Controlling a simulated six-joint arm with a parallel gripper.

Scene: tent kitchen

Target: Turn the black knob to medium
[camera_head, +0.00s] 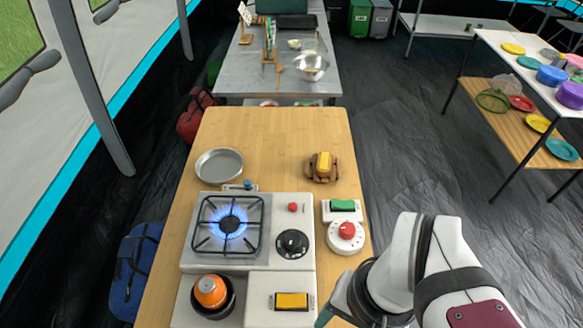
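The black knob (292,243) sits on the white top of the stove (270,262), right of a lit burner (229,224) with blue flames. The knob is small here and I cannot read its setting marks. My arm comes in from the lower right. My gripper (328,315) is mostly hidden or cut off at the bottom edge. Only a dark teal piece of it shows, below and right of the knob and apart from it. I cannot see its fingertips or whether it holds anything.
Near the knob are a small red button (292,207), a white dial with a red centre (346,234), a green switch (342,205) and a yellow switch (292,301). An orange object (211,291) sits lower left. A round pan (219,165) lies behind the stove.

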